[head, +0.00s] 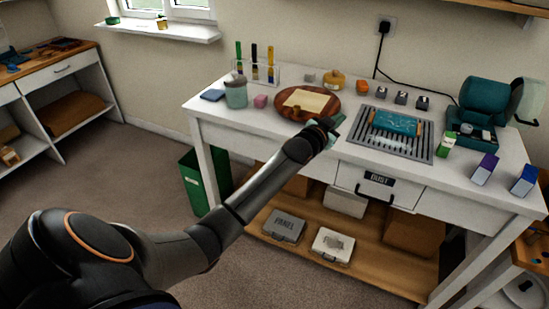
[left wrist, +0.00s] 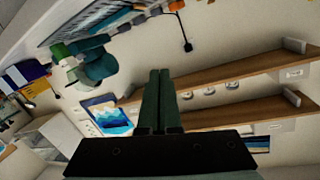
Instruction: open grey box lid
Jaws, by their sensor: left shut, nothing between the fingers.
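A grey box (head: 284,226) with dark lettering on its lid sits on the wooden lower shelf under the white table. Its lid looks shut. A whiter box (head: 333,245) with a handle stands just to its right. My left gripper (head: 337,123) is above the table top, between the round wooden board and the slatted grey tray, well above and behind the grey box. In the left wrist view my left fingers (left wrist: 160,100) are together with nothing between them. The grey box cannot be made out there. My right gripper is not in view.
The white table (head: 225,117) holds a round wooden board (head: 290,112), a slatted tray (head: 424,152) with a teal piece, and several small boxes. A drawer (head: 379,184) marked DUST is above the shelf (head: 375,268). A green bin (head: 192,183) stands left. The floor in front is clear.

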